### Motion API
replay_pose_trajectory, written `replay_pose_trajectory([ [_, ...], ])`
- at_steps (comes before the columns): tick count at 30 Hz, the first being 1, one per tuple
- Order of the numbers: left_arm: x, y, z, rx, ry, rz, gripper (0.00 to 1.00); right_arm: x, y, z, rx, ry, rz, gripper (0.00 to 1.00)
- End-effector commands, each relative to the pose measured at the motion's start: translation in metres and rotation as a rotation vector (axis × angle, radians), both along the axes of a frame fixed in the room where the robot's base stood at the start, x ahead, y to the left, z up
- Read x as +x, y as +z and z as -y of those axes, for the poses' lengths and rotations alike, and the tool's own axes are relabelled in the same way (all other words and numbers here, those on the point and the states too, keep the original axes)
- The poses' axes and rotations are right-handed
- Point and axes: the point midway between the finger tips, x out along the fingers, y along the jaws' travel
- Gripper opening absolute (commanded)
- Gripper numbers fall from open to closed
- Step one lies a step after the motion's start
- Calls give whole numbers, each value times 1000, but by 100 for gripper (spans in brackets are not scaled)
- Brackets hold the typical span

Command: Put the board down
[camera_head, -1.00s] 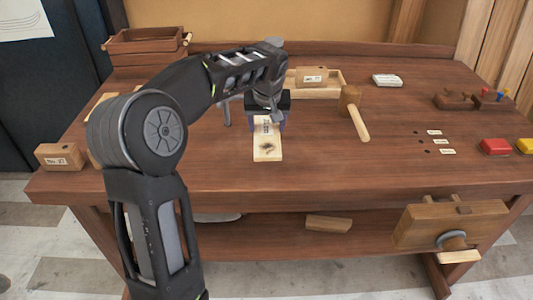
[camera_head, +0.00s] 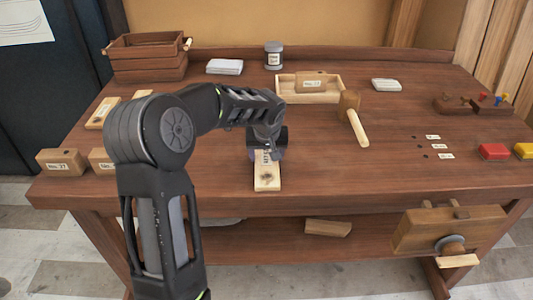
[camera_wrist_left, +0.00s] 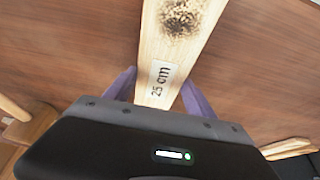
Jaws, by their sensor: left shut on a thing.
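The board (camera_head: 267,181) is a short pale plank with a dark knot and a white label; the label reads "25 cm" in the left wrist view (camera_wrist_left: 181,40). It is at the front middle of the workbench (camera_head: 330,170), seemingly at the surface; I cannot tell whether it rests fully on it. My left gripper (camera_head: 266,156) is over the board's far part, its purple fingers (camera_wrist_left: 155,92) on both sides of the board and shut on it. The gripper hides the board's far end. My right gripper is not in view.
A mallet (camera_head: 352,117) lies right of the gripper. Behind it are a shallow tray (camera_head: 290,97) with a wooden block, and a jar (camera_head: 273,55). Wooden blocks (camera_head: 61,162) are at the left, red and yellow pieces (camera_head: 494,151) at the right.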

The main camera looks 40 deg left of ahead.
Motion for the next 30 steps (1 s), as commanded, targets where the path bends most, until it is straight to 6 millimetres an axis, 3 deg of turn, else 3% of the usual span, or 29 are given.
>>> replay_pose_trajectory([
  [11, 0, -5, 0, 1, 0, 2, 16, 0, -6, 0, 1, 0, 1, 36],
  [12, 0, -3, 0, 1, 0, 1, 66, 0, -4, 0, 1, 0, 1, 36],
  [18, 0, -3, 0, 1, 0, 1, 83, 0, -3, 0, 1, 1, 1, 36],
  [30, 0, 3, 0, 1, 0, 1, 85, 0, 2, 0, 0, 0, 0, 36],
])
